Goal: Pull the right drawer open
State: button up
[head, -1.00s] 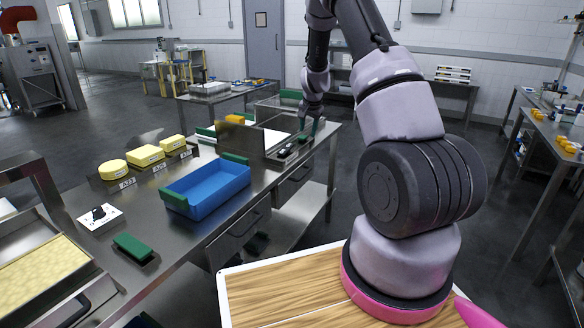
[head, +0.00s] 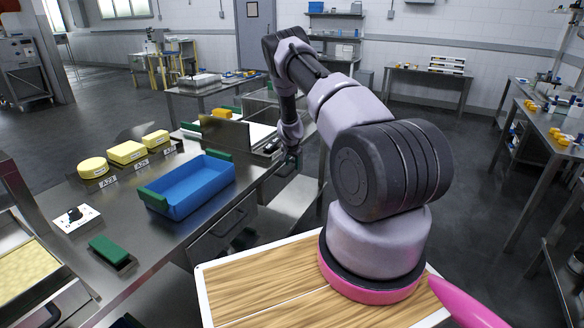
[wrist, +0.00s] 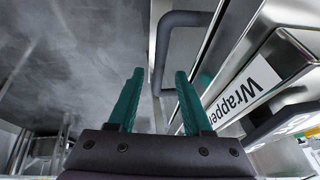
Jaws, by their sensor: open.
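The right drawer's steel front (wrist: 186,58) shows in the wrist view, with a dark bar handle (wrist: 159,50) standing out from it. My gripper (wrist: 159,75) has two green fingers, spread apart and empty. In the picture the handle's lower end lies between the fingertips; I cannot tell whether either finger touches it. In the head view my gripper (head: 290,162) is low at the bench's front side, and my arm hides most of the right drawer. I see no clear gap at the drawer front.
The left drawer (head: 220,236) is nearer on the same bench. A "Wrappers" label (wrist: 248,90) is beside the drawer. Open floor lies right of the bench.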

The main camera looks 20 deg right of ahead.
jog(key=shift+x, duration=1.1)
grip_shut()
dwell(0.7)
